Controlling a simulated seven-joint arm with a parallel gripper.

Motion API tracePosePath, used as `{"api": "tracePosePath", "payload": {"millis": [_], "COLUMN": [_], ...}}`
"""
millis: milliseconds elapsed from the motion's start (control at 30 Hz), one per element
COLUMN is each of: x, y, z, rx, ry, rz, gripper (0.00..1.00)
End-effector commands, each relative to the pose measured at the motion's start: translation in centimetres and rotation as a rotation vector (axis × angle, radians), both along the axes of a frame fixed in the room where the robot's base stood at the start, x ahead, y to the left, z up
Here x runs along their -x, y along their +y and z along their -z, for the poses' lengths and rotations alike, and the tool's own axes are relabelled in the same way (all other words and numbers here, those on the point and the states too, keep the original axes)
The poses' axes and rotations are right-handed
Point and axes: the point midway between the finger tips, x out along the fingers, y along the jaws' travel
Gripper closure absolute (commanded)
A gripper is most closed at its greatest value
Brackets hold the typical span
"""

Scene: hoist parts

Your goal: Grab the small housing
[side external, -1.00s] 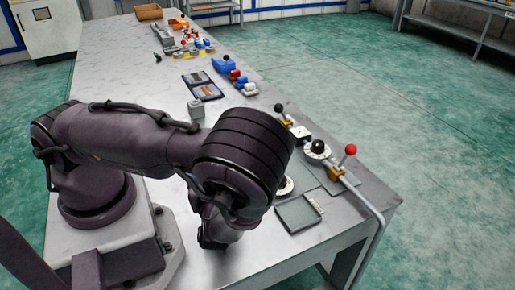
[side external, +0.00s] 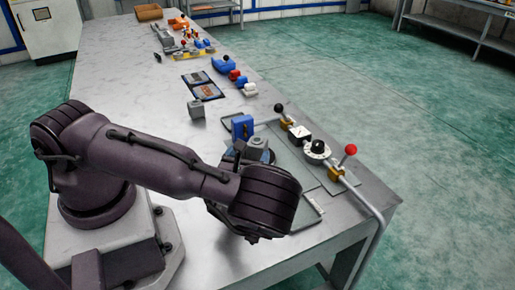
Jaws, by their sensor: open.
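A small grey block-like housing (side external: 196,110) stands alone on the bench, left of the panels with knobs. A second grey block (side external: 257,144) sits on or beside a round blue part, just behind my wrist. I cannot tell for certain which of the two is the small housing. An upright blue block (side external: 242,127) stands next to the second grey block. My arm's wrist hangs over the front part of the bench, nearer the camera than both grey blocks. The wrist hides my gripper's fingers, and nothing is seen held.
Flat panels carry a black dial (side external: 317,149), a red-knobbed lever (side external: 350,150) and a black-knobbed lever (side external: 279,108). A metal rail (side external: 371,213) runs along the right edge. Dark picture cards (side external: 207,91) and small blue, red and white parts lie farther back. Bare bench lies left of the cards.

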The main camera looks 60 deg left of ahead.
Motion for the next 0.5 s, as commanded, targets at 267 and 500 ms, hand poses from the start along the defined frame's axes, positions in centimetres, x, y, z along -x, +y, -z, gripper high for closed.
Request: {"api": "tracePosePath", "payload": {"millis": [267,500], "x": [-2.7,-3.7], "y": [2.6,3.6], "z": [0.1,0.1], "rx": [-0.001,0.0], "ry": [-0.002,0.0], "rz": [-0.002,-0.001], "gripper": [0.17,0.17]}}
